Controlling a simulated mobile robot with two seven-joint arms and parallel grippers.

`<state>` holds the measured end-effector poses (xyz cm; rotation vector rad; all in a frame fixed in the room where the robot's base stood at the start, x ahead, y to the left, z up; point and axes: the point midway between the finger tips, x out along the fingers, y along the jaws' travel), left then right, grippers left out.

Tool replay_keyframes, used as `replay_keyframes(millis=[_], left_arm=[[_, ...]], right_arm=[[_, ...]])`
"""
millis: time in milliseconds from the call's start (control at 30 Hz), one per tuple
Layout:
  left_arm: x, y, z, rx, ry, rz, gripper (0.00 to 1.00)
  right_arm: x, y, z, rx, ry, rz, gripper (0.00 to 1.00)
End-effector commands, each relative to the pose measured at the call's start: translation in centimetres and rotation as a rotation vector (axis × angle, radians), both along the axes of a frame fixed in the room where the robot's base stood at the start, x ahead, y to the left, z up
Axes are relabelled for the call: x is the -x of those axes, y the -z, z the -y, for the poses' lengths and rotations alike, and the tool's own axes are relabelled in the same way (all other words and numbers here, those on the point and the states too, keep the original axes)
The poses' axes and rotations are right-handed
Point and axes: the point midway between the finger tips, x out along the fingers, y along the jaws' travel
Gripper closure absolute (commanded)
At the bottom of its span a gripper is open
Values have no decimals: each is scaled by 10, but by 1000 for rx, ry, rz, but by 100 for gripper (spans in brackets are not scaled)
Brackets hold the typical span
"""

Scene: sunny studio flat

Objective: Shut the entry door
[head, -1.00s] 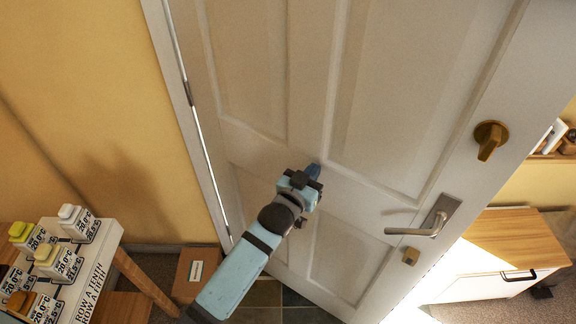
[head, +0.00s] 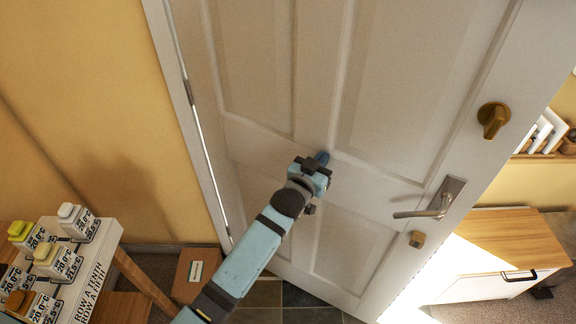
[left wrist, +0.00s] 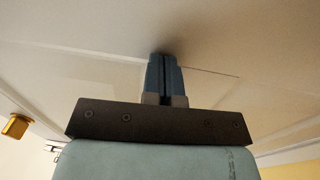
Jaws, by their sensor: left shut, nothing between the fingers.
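My right gripper is not in view.
A small table (head: 105,250) with several labelled, coloured-lid containers stands at the lower left. A brown box (head: 195,272) lies by the wall near the hinge side. A wood-topped cabinet (head: 510,240) stands beyond the door's right edge. Dark floor tiles lie below the door.

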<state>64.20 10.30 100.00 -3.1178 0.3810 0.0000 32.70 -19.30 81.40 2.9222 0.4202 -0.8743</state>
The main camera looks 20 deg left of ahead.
Motion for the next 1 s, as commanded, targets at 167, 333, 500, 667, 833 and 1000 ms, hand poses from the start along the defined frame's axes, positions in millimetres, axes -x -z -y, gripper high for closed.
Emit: replay_keyframes(millis=[167,333,500,667,833,1000], left_arm=[[-18,-2,5,2,0,4,100],[-23,-1,6,2,1,3,100],[-23,-1,6,2,0,3,100],[-27,-1,6,2,0,3,100],[-46,-1,9,2,1,4,100],[-62,-1,11,1,0,4,100]], right_arm=[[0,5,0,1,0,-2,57],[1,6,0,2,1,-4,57],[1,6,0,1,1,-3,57],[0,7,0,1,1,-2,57],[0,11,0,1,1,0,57],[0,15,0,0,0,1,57]])
